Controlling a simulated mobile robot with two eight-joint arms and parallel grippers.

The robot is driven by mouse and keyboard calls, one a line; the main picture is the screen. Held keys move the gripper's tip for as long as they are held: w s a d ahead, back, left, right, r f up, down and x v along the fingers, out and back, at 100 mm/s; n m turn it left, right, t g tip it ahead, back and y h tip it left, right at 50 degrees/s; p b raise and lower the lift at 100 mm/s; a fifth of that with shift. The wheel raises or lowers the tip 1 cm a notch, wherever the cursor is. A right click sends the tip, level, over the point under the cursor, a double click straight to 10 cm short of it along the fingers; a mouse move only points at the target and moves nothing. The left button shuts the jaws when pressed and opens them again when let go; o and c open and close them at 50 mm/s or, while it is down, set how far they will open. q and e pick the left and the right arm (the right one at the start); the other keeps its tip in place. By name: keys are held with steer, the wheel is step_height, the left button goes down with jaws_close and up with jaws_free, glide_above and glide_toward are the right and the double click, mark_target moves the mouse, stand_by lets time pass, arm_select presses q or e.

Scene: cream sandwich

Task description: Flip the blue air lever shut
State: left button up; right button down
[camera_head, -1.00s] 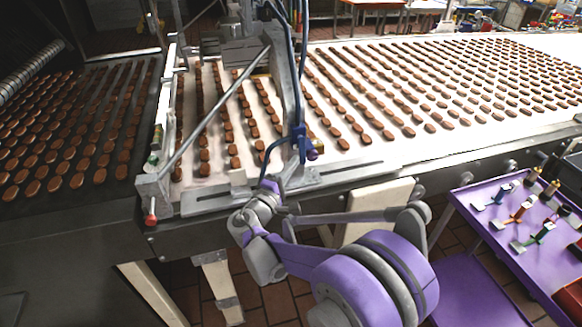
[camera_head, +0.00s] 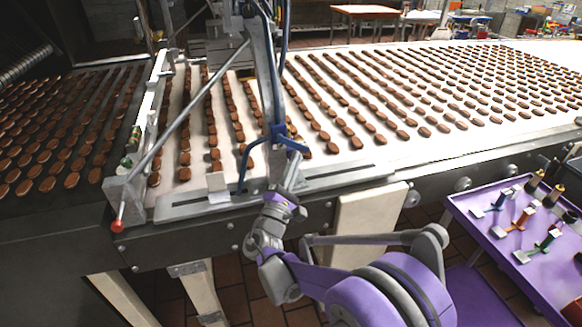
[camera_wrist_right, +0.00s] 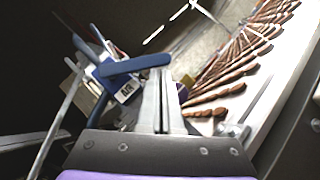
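The blue air lever (camera_head: 293,144) sticks out to the right from a blue valve on the upright post above the conveyor. In the right wrist view the blue lever (camera_wrist_right: 135,66) lies across the top of the valve body (camera_wrist_right: 124,91), which has a white label. My right gripper (camera_head: 294,168) is just below the lever, its fingers pointing up at it. In the wrist view its fingertips (camera_wrist_right: 161,78) are together with nothing seen between them, close to the lever's free end; whether they touch it I cannot tell. My left gripper is out of view.
The white conveyor (camera_head: 440,140) carries rows of brown biscuits behind the post. A purple tray (camera_head: 500,250) with several small valves stands at the right. A blue hose (camera_head: 243,170) hangs beside the post.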

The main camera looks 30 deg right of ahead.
steer(key=shift+s+d+r, duration=0.15)
steer(key=shift+d+r, duration=0.2)
steer(key=shift+d, duration=0.15)
steer(key=shift+s+d+r, duration=0.1)
steer(key=shift+d+r, duration=0.2)
steer(key=shift+d, duration=0.2)
steer(key=shift+s+d+r+p, duration=0.15)
steer(key=shift+d+r+p, duration=0.35)
steer(key=shift+r, duration=0.2)
steer(key=shift+d, duration=0.1)
steer(key=s+a+f+b, duration=0.2)
steer(key=s+f+b, duration=0.3)
steer(key=f, duration=0.6)
steer(key=shift+s, duration=0.9)
steer(key=shift+d, duration=0.1)
